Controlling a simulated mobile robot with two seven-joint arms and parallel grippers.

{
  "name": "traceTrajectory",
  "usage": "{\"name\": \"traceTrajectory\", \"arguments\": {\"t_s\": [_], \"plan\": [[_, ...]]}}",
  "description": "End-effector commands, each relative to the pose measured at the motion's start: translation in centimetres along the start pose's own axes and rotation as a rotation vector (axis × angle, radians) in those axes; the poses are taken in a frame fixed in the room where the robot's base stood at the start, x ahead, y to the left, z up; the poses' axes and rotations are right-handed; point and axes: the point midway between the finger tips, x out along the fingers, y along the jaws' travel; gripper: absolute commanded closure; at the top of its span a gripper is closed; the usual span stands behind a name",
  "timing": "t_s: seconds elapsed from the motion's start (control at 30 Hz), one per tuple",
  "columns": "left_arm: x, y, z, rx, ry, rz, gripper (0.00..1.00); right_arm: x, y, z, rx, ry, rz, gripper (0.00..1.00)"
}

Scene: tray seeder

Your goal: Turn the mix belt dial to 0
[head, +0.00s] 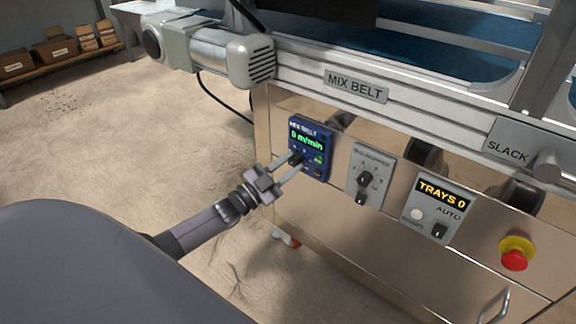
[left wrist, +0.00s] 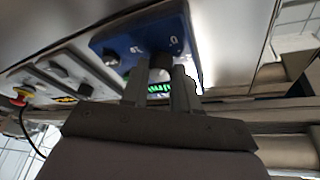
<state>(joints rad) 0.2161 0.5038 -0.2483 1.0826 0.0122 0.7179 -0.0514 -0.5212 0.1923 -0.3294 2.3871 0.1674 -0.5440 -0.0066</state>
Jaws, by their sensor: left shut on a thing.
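The blue mix belt control box (head: 321,168) is on the front panel of the machine, under the "MIX BELT" plate. Its green display (head: 307,139) reads 0 m/min. In the left wrist view, the two fingers (left wrist: 162,85) stand on either side of the dial (left wrist: 161,62), in front of the blue box (left wrist: 118,42). The dial's pointer cannot be made out. My right gripper is not in view.
To the right are a grey hopper switch box (head: 384,160), a "TRAYS 0" box (head: 458,205) and a red emergency button (head: 515,260). A motor (head: 222,55) and the belt frame stand above. The floor (head: 120,150) at left is open.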

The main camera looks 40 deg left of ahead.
Motion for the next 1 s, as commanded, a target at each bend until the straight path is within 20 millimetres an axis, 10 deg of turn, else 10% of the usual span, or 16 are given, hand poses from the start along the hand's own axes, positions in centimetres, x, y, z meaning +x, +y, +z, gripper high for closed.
{"name": "traceTrajectory", "arguments": {"t_s": [0.13, 0.17, 0.23, 0.57, 1.0], "plan": [[0.0, 0.0, 0.1, -0.003, -0.002, -0.001, 1.00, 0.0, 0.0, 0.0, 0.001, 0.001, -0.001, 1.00], [0.0, 0.0, 0.1, -0.003, -0.002, -0.001, 0.61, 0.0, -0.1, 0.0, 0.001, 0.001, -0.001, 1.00], [0.0, 0.0, 0.0, -0.002, -0.002, -0.001, 0.45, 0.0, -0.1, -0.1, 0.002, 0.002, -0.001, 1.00], [-0.3, 0.0, 0.0, 0.000, -0.001, 0.001, 0.45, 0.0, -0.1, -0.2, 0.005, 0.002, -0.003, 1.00], [-6.2, -0.1, -0.1, -0.001, -0.003, 0.000, 0.45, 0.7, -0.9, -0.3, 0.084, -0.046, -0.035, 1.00]]}}
